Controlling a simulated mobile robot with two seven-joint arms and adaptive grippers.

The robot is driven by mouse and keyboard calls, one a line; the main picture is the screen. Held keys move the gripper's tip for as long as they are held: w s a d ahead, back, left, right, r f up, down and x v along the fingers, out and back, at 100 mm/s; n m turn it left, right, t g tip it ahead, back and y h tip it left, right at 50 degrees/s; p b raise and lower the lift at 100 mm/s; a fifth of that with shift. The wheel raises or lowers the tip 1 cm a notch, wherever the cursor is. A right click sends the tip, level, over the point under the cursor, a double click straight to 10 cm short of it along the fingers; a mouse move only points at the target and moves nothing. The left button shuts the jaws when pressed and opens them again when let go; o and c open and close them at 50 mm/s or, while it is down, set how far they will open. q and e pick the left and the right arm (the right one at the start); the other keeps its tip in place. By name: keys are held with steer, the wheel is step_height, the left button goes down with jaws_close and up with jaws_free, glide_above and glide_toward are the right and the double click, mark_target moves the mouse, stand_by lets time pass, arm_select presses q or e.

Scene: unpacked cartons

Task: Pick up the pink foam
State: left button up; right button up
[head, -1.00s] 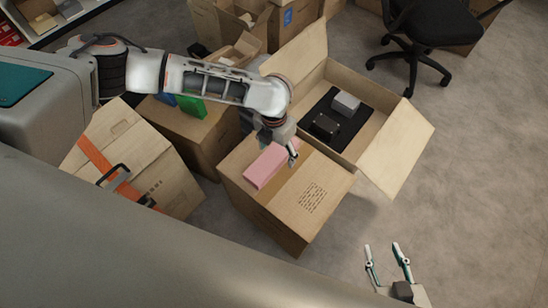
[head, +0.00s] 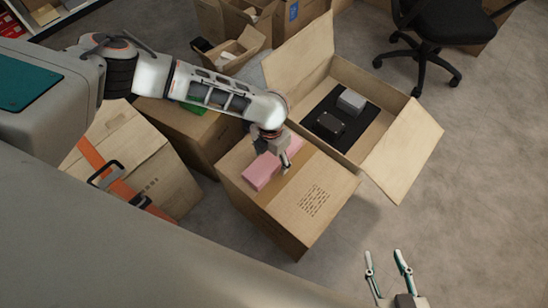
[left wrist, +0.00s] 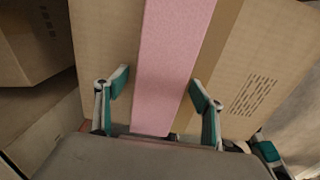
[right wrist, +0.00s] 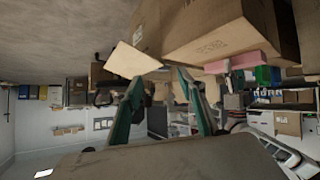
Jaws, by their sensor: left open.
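The pink foam (head: 262,172) is a long block lying on top of a closed carton (head: 285,225). In the left wrist view the foam (left wrist: 170,70) runs lengthwise between the fingers. My left gripper (head: 284,166) is over the foam in the head view, partly hiding its far part. In the left wrist view the left gripper (left wrist: 160,92) is open, one finger on each side of the foam, with a gap visible beside it. My right gripper (head: 385,262) is open and empty, low at the right. The foam also shows in the right wrist view (right wrist: 232,61).
An open carton (head: 395,160) stands behind the foam's carton, holding a black pad with a dark box (head: 330,123) and a grey box (head: 352,102). A carton with an orange strap (head: 125,187) stands left. Bare floor (head: 450,180) is free at right.

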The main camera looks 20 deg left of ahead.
arm_select(q)
steer(key=shift+r, duration=0.15)
steer(key=c, duration=1)
